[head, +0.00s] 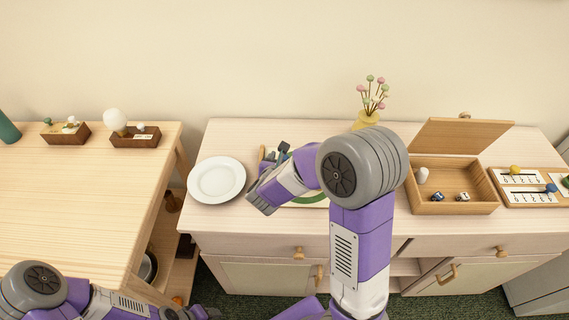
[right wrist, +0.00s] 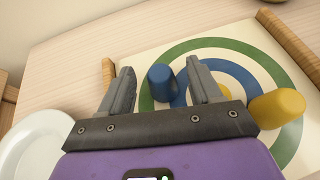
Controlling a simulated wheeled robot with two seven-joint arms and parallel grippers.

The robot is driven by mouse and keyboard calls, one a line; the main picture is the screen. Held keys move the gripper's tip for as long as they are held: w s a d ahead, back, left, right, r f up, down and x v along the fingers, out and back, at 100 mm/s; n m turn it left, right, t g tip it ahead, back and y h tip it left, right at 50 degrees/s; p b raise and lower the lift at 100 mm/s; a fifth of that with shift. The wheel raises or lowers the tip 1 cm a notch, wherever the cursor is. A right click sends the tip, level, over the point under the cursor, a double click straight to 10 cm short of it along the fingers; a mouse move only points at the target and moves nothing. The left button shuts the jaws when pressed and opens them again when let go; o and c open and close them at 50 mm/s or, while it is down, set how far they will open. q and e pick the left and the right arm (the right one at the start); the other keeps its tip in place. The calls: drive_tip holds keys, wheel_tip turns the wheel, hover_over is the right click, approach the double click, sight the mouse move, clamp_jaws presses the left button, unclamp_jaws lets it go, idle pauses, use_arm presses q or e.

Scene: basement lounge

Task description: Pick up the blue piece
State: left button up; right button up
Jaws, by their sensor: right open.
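The blue piece (right wrist: 162,82) is a short, rounded cylinder standing on the ringed target board (right wrist: 146,48) in the right wrist view. My right gripper (right wrist: 160,66) is open, with one finger on each side of the blue piece in that view. Gaps show between it and both fingers; I cannot tell how far down the fingers reach. In the head view my right arm covers most of the board and the gripper, and the blue piece is not clear there. My left arm shows at the lower left of the head view, with its gripper out of sight.
A yellow piece (right wrist: 277,107) stands on the board right of the gripper. A white plate (head: 217,180) lies left of the board. Behind is a flower vase (head: 367,119); to the right is an open wooden box (head: 455,207) holding dice. Bare cabinet top shows in front.

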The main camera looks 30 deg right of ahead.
drive_tip(key=c, duration=1.1)
drive_tip(key=shift+r, duration=0.15)
